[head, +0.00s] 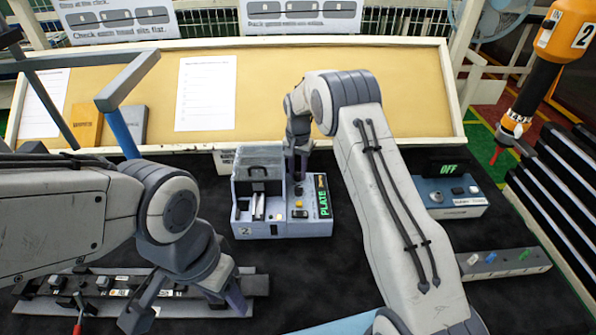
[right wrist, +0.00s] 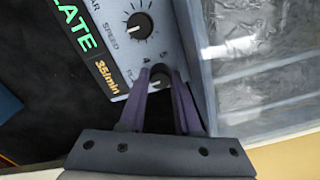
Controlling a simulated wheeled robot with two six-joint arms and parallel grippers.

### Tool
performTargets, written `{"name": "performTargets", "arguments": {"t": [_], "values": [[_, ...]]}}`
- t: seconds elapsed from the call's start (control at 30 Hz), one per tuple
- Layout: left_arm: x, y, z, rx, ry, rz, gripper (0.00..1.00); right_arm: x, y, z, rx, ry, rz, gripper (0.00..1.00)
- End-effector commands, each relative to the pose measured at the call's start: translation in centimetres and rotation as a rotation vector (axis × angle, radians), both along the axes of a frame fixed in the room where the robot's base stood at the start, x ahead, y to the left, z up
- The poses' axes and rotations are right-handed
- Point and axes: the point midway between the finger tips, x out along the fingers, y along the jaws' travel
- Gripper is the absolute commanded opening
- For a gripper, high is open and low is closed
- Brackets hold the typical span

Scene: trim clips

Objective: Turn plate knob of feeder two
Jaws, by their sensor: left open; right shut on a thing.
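Feeder two (head: 262,229), a grey box marked 2, stands mid-table, its green display (head: 323,200) reading PLATE. In the right wrist view the display (right wrist: 78,30) shows part of PLATE and 35/min. My right gripper (head: 299,176) reaches over the feeder's panel from the back. In the right wrist view, its purple fingers (right wrist: 160,82) are shut on a small dark knob (right wrist: 158,81), whose label is mostly hidden. A larger black SPEED knob (right wrist: 140,26) sits apart from the fingers. My left gripper (head: 190,308) is open at the lower left, away from the feeder.
A rail of parts (head: 100,284) lies under my left arm. A blue-grey box reading OFF (head: 448,198) and a strip with coloured clips (head: 505,263) stand at the right. An orange tool (head: 562,35) hangs upper right. Dark mat is clear before the feeder.

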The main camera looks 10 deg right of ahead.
Motion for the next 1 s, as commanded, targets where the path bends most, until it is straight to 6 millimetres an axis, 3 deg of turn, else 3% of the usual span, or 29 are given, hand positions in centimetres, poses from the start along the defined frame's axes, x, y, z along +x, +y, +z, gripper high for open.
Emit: {"name": "performTargets", "arguments": {"t": [1.0], "values": [[0.0,0.0,-1.6,0.000,0.000,-0.001,0.50,0.1,0.0,0.2,-0.001,-0.003,0.826,0.00]]}}
